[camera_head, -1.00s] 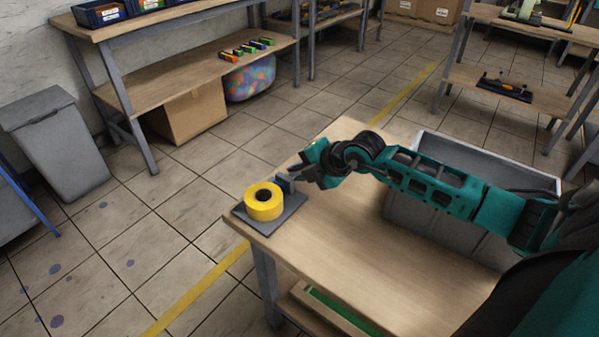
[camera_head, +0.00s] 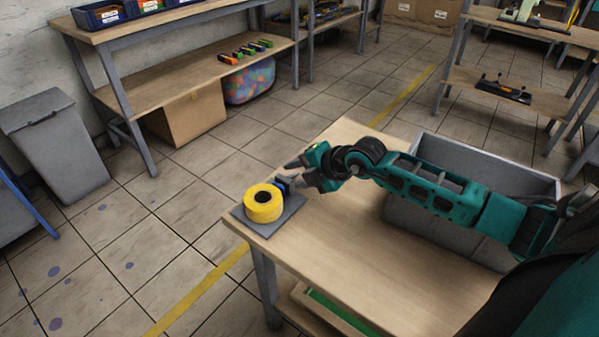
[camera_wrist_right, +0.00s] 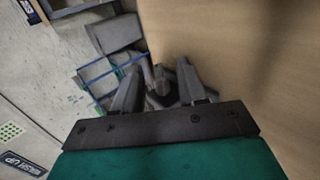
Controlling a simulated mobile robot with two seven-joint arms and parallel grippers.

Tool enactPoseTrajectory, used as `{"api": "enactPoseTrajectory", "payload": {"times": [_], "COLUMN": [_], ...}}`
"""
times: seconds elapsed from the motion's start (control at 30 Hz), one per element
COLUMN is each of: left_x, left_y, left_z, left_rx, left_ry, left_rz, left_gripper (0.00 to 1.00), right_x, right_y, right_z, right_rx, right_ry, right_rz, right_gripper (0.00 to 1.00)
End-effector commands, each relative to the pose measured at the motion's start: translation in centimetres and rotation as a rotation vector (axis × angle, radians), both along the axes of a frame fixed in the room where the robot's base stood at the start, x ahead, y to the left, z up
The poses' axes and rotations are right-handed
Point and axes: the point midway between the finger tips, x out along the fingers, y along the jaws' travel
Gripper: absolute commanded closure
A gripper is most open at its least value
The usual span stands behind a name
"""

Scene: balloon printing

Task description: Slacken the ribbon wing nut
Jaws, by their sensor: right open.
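A yellow ribbon roll (camera_head: 264,203) with a dark core lies on a dark grey base plate (camera_head: 291,212) at the table's near left corner. A small dark blue upright part (camera_head: 281,184) stands behind the roll, partly hidden by my right gripper (camera_head: 295,174). The gripper is open, its fingertips beside that part. In the right wrist view, a grey winged piece with a round dark middle, seemingly the wing nut (camera_wrist_right: 160,87), shows between the spread fingers (camera_wrist_right: 158,90). I cannot tell whether they touch it. My left gripper is out of view.
A grey bin (camera_head: 408,222) stands on the wooden table (camera_head: 330,255) under my right arm. The table's front middle is clear. A shelf bench (camera_head: 190,75) and a waste bin (camera_head: 55,140) stand beyond, across the floor.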

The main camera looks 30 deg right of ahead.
Motion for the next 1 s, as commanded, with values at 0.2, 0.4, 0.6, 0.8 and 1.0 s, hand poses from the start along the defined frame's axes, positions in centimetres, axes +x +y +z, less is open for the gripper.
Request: {"api": "enactPoseTrajectory", "payload": {"times": [0.2,0.4,0.6,0.8,1.0], "left_x": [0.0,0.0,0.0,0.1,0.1], "left_y": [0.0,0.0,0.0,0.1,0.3], "left_z": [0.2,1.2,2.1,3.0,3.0], "left_rx": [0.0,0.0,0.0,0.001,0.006], "left_ry": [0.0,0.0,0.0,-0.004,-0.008], "left_rz": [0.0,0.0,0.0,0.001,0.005], "left_gripper": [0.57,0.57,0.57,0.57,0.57], "right_x": [-0.5,-2.6,-5.2,-7.4,-8.9], "right_y": [-0.2,-0.9,-1.8,-2.5,-3.1], "right_z": [0.4,2.3,4.5,6.4,7.7], "right_rx": [0.0,-0.001,-0.002,0.0,0.001], "right_ry": [0.001,0.004,0.005,0.003,0.001], "right_rz": [0.0,0.0,0.0,0.0,0.0], "right_gripper": [0.59,0.59,0.59,0.59,0.59]}}
